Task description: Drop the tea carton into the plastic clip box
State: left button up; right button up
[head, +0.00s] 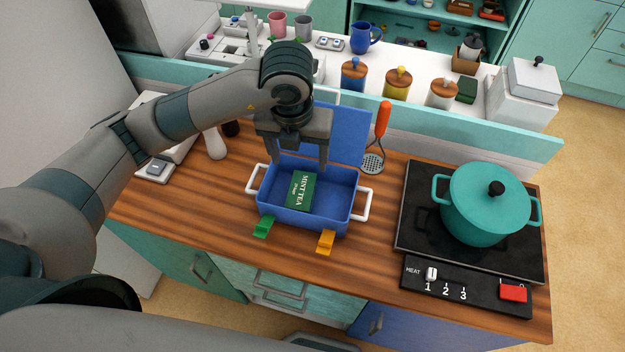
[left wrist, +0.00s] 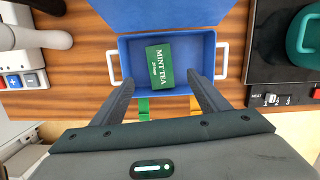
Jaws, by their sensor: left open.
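The green tea carton (head: 300,190), labelled MINT TEA, lies inside the blue plastic clip box (head: 340,219). It also shows in the left wrist view (left wrist: 159,67), resting within the walls of the box (left wrist: 205,45). The box's lid (head: 343,130) is open and stands up at the back. A green clip (head: 263,228) and an orange clip (head: 326,240) hang open at the front. My left gripper (head: 299,165) is above the box, open and empty, its fingers apart from the carton. My right gripper is not in view.
A teal pot (head: 485,205) stands on the black hob (head: 415,235) to the right. Several canisters and a blue jug (head: 364,38) stand on the back counter.

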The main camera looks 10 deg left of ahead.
pick_arm(q)
notch_tip(320, 180, up, 13)
jog(key=s+b, duration=0.1)
jog(key=s, duration=0.1)
jog(key=shift+f+b, duration=0.15)
jog(key=shift+b, duration=0.15)
dwell(1.0)
